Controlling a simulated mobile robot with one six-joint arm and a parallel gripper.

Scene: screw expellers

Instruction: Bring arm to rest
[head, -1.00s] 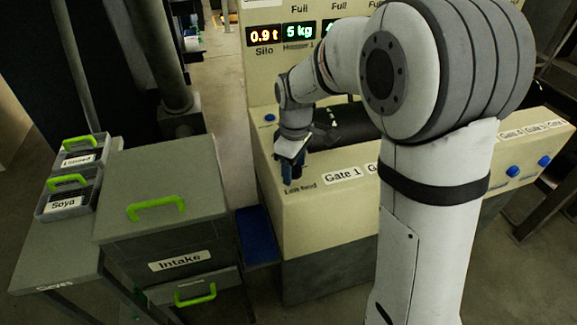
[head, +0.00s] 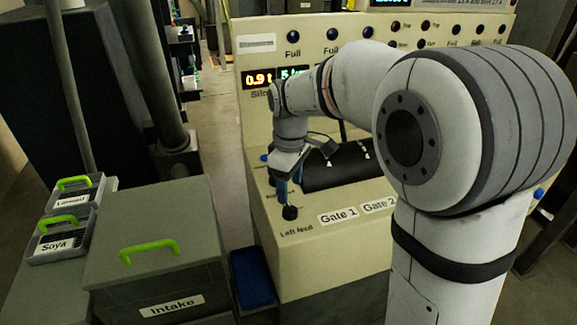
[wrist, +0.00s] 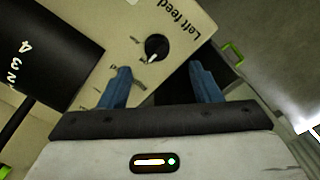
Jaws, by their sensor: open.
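My gripper (head: 283,180) hangs over the left end of the cream control console (head: 330,240) in the head view, pointing down. In the wrist view its two blue fingers (wrist: 163,88) stand apart with nothing held between them. The black Left feed knob (wrist: 157,47) with a white pointer mark shows beyond the fingertips. In the head view the knob (head: 290,212) sits just below the gripper, and the two look apart. My arm is bent, reaching from the right side towards the console.
Left of the console stands the grey Intake box (head: 155,220) with a green handle. Bins labelled Linseed (head: 75,193) and Soya (head: 62,235) stand farther left. A black roller-like cylinder (head: 340,168) lies behind the gate labels. A blue block (head: 252,278) sits low between box and console.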

